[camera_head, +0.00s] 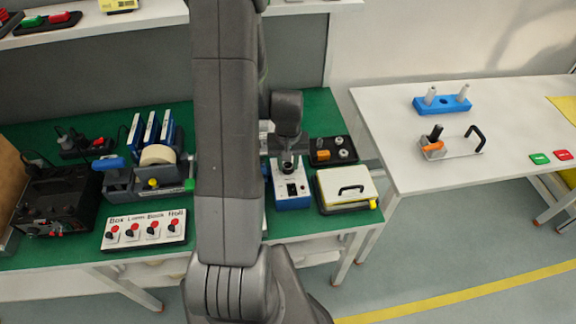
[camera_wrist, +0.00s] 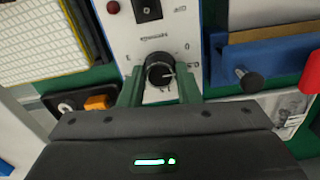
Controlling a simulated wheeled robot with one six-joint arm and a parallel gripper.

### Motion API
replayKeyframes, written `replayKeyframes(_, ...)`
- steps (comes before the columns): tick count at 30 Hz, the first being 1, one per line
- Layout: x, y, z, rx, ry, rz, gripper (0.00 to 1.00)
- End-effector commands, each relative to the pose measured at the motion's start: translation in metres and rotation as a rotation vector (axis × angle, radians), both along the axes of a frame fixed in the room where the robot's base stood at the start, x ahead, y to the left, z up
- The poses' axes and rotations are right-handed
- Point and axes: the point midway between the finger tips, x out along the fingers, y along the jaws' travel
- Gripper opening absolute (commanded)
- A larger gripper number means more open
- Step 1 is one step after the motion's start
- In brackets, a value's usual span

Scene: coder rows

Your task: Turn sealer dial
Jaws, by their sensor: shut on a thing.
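The sealer (camera_head: 293,192) is a white and blue box on the green bench, right of my arm in the head view. Its light panel (camera_wrist: 126,40) fills the upper middle of the wrist view. The black sealer dial (camera_wrist: 160,72) has a white mark pointing roughly right, with small printed symbols around it. My gripper (camera_wrist: 159,82) has its green fingers on both sides of the dial and is shut on it. In the head view my gripper (camera_head: 288,163) is over the sealer, and the dial is hidden.
A yellow-white case (camera_head: 346,188) and a black tray (camera_head: 333,151) stand close right of the sealer. A switch panel (camera_head: 144,231) and tape dispenser (camera_head: 147,181) are left of my arm. A white table (camera_head: 400,120) stands at right. A black switch (camera_wrist: 147,9) is beyond the dial.

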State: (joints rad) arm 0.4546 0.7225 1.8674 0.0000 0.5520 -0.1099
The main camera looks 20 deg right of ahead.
Motion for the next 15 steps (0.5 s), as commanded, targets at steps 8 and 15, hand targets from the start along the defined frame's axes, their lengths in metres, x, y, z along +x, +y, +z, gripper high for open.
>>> replayKeyframes(8,0.0009,-0.0005,-0.0020,-0.001,-0.004,-0.263,0.07)
replayKeyframes(15,0.0009,-0.0005,-0.0015,-0.002,-0.004,-0.487,0.07)
